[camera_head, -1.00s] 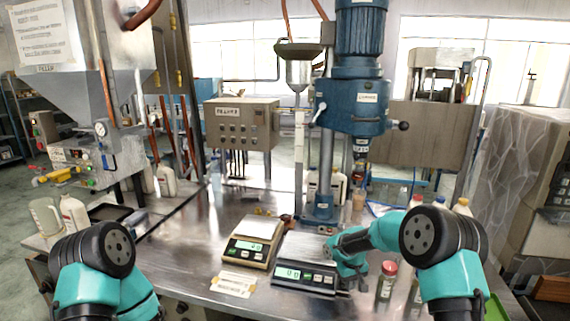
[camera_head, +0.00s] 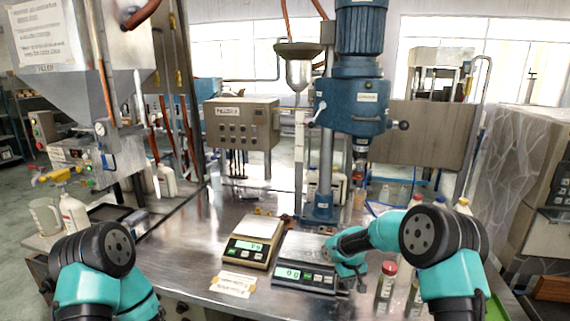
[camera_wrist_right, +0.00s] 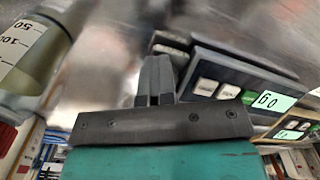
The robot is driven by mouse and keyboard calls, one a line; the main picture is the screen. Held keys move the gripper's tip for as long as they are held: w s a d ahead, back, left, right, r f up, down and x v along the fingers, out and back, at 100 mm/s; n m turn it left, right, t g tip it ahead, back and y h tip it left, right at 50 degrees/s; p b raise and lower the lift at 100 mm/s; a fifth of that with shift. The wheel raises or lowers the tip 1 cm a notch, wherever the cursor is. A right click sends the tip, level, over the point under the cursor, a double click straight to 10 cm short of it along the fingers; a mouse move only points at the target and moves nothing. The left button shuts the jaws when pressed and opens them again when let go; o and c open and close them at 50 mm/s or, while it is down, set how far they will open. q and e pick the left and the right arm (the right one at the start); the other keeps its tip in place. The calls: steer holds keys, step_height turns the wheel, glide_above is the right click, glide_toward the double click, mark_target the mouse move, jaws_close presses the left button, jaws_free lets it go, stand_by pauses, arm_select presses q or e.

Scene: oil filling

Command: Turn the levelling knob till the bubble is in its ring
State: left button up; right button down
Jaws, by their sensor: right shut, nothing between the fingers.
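A black scale (camera_head: 302,277) with a lit green display stands at the front of the steel table; its display also shows in the right wrist view (camera_wrist_right: 272,101). My right gripper (camera_head: 361,284) is low beside the right side of this scale. In the right wrist view its two dark fingers (camera_wrist_right: 156,72) are together with nothing between them, close to the scale's corner. I cannot make out the levelling knob, the bubble or its ring in either view. My left arm is at the lower left, and its gripper is out of view.
A tan scale (camera_head: 253,240) stands left of the black one, with a paper label (camera_head: 233,284) in front. A red-capped bottle (camera_head: 386,284) is close right of my right gripper. A blue mixer (camera_head: 355,105) stands behind.

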steer(key=shift+s+a+f, duration=0.25)
steer(key=shift+s+f, duration=0.4)
step_height(320, 180, up, 6)
steer(key=shift+w+d+r, duration=0.15)
steer(key=shift+w, duration=0.05)
stand_by(0.4)
steer(key=shift+w+d+r, duration=0.2)
steer(key=shift+w+r, duration=0.2)
steer(key=shift+r, duration=0.1)
steer(key=shift+f, duration=0.1)
